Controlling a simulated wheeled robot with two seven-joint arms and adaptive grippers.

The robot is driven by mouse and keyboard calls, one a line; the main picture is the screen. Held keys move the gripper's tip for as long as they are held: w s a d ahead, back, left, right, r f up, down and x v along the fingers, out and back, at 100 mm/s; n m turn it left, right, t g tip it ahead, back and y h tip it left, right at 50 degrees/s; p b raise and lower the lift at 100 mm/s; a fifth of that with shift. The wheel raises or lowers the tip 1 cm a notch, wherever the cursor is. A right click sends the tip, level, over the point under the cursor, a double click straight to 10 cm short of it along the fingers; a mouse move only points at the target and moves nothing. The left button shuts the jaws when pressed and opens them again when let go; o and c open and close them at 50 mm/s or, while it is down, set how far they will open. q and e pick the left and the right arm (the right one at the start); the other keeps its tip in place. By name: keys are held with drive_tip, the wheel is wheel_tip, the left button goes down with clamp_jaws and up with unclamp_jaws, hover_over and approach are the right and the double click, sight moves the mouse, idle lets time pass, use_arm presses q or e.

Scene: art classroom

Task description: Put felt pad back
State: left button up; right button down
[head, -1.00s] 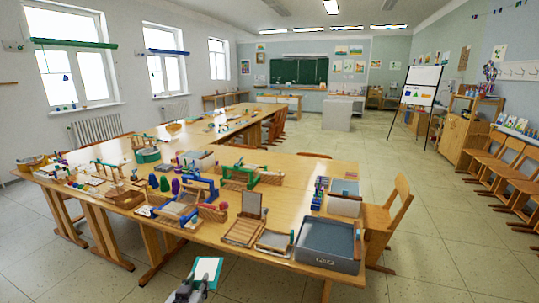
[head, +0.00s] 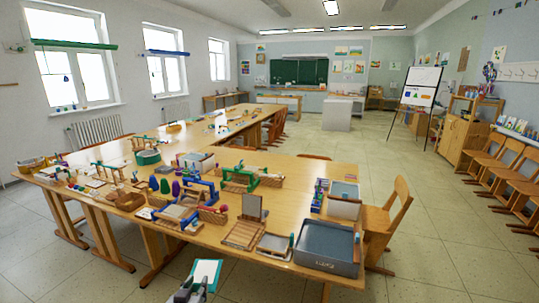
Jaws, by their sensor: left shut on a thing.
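A flat pad (head: 206,271) with a pale face and a teal edge, apparently the felt pad, is at the bottom of the head view. My left gripper (head: 196,288) is shut on its lower end and holds it tilted in front of the near table edge, clear of the tabletop. The fingertips are small and partly cut by the picture's bottom edge. My right gripper is not in view.
A large grey bin (head: 327,262) stands at the table's near right corner, beside a shallow tray (head: 273,246) and a wooden board (head: 243,236). Several frames and tools crowd the table (head: 205,236). A chair (head: 386,222) stands at right.

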use_arm(q)
drive_tip(key=s+f, duration=0.4)
drive_tip(key=f, duration=0.1)
drive_tip(key=shift+s+f, duration=0.2)
idle(6.0)
